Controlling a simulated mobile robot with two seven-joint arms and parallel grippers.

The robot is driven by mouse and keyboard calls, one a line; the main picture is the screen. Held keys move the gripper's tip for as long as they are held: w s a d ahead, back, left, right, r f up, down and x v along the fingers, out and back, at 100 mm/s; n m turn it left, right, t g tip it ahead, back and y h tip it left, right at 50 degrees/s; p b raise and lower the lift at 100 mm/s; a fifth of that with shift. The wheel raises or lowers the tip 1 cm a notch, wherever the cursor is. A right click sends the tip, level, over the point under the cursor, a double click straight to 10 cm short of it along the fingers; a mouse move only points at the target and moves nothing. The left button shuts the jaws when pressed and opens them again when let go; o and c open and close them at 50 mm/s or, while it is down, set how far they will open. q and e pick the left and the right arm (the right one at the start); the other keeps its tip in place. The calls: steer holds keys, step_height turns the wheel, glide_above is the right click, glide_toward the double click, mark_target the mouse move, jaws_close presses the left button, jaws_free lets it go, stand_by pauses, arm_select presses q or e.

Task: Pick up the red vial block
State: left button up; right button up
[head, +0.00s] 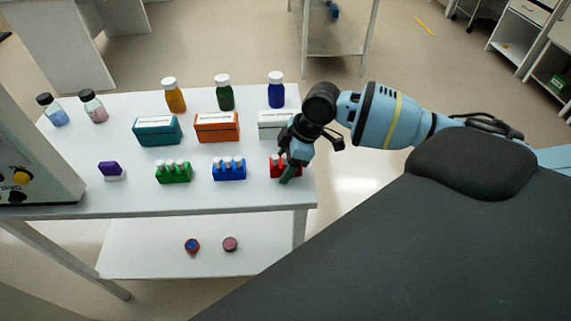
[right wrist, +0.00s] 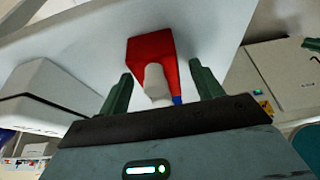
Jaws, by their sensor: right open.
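The red vial block (head: 274,166) stands at the right end of the front row on the white table, partly hidden behind my right gripper (head: 287,172). In the right wrist view the red vial block (right wrist: 148,48) shows just beyond and between the two green fingertips of my right gripper (right wrist: 160,70), with a white vial top in front of it. The gripper is open, with visible gaps beside the block; I cannot tell how far the fingers reach down around it. My left gripper is not in view.
The blue vial block (head: 229,171) and green vial block (head: 173,174) stand to the left. Behind are a white box (head: 272,124), an orange box (head: 217,129) and a teal box (head: 157,132). The table's right edge is close to the red block.

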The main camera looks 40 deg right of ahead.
mark_target(283, 159)
steer(key=shift+c, duration=0.3)
steer(key=c, duration=1.2)
steer(key=shift+o, duration=0.2)
steer(key=shift+r, duration=0.1)
steer(key=shift+r, duration=0.4)
steer(key=r, duration=0.2)
steer(key=shift+s+a+r, duration=0.2)
steer(key=shift+s+r, duration=0.15)
steer(key=s+a+r, duration=0.1)
steer(key=s+a, duration=0.6)
steer(key=s, duration=0.6)
steer(key=shift+a+r+p, duration=0.15)
steer(key=shift+a+p, duration=0.15)
steer(key=shift+a, duration=0.05)
